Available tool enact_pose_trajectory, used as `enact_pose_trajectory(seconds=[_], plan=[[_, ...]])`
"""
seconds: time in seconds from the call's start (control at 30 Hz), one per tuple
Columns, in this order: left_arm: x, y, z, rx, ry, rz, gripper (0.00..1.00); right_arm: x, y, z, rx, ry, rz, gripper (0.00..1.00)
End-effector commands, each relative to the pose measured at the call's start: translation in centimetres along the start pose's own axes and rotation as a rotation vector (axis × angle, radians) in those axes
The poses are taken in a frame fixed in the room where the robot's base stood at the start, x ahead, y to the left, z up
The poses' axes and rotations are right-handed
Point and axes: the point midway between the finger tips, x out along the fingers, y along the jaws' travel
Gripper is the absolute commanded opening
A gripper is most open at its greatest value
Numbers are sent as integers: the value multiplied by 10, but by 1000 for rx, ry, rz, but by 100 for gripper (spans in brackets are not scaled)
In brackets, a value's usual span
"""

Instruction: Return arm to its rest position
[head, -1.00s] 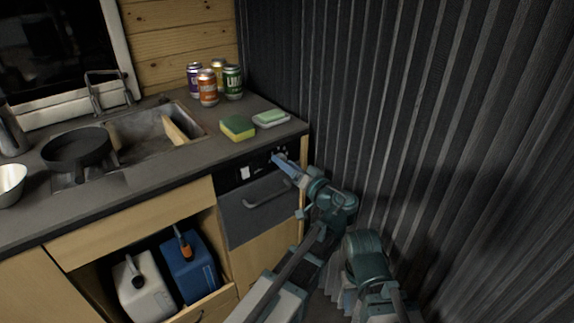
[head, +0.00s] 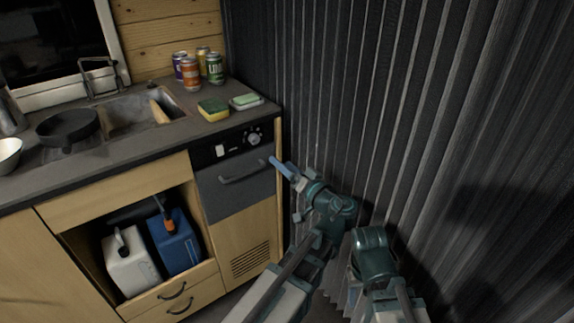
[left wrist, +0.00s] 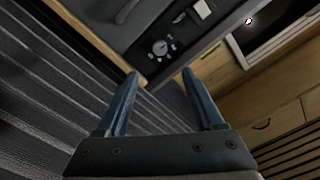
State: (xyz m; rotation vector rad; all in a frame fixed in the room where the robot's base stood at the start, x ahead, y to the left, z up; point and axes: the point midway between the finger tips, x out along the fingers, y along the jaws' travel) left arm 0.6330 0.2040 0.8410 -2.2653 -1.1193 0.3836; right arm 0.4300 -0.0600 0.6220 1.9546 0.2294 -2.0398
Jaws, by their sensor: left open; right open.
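My left gripper (head: 279,166) is open and empty in the head view, its blue fingers pointing up and left beside the right edge of the kitchen cabinet. In the left wrist view its two blue fingers (left wrist: 162,98) stand apart with nothing between them. Beyond them is the dark appliance panel with a round knob (left wrist: 160,47). My left arm reaches up from the bottom of the head view. My right arm's joint (head: 375,257) shows to its right, but I cannot see the right gripper's fingers.
A counter (head: 140,153) carries several cans, a sponge (head: 213,110), a soap dish (head: 246,101) and a black pan (head: 68,127). Below are a dark appliance (head: 235,184), a white canister (head: 130,265) and a blue canister (head: 176,243). A ribbed dark wall (head: 440,120) is close on the right.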

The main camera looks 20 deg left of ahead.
Motion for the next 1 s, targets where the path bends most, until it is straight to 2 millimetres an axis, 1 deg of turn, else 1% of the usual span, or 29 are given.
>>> enact_pose_trajectory(seconds=[0.17, 0.27, 0.37, 0.4, 0.47, 0.5, 0.57, 0.6, 0.7, 0.8, 0.9, 1.0], plan=[[1, 0, 2, 2, -8, 2, 69, 0, 0, 0, 0, 0, 0, 50], [6, 0, 20, 17, -75, 22, 69, 0, 0, 0, 0, 0, 0, 50], [12, 3, 60, 53, -228, 79, 69, 0, 0, 0, 0, 0, 0, 50], [13, 5, 80, 72, -305, 116, 69, 0, 0, 0, 0, 0, 0, 50], [11, 9, 112, 101, -427, 185, 69, 0, 0, 0, 0, 0, 0, 50], [7, 13, 132, 120, -506, 239, 69, 0, 0, 0, 0, 0, 0, 50], [-2, 19, 158, 143, -616, 328, 69, 0, 0, 0, 0, 0, 0, 50], [-10, 24, 174, 156, -685, 392, 69, 0, 0, 0, 0, 0, 0, 50], [-32, 34, 202, 178, -820, 553, 69, 0, 0, 0, 0, 0, 0, 50], [-53, 43, 219, 187, -911, 700, 69, 0, 0, 0, 0, 0, 0, 50], [-73, 49, 227, 186, -973, 832, 69, 0, 0, 0, 0, 0, 0, 50], [-92, 54, 231, 180, -1015, 957, 69, 0, 0, 0, 0, 0, 0, 50]])
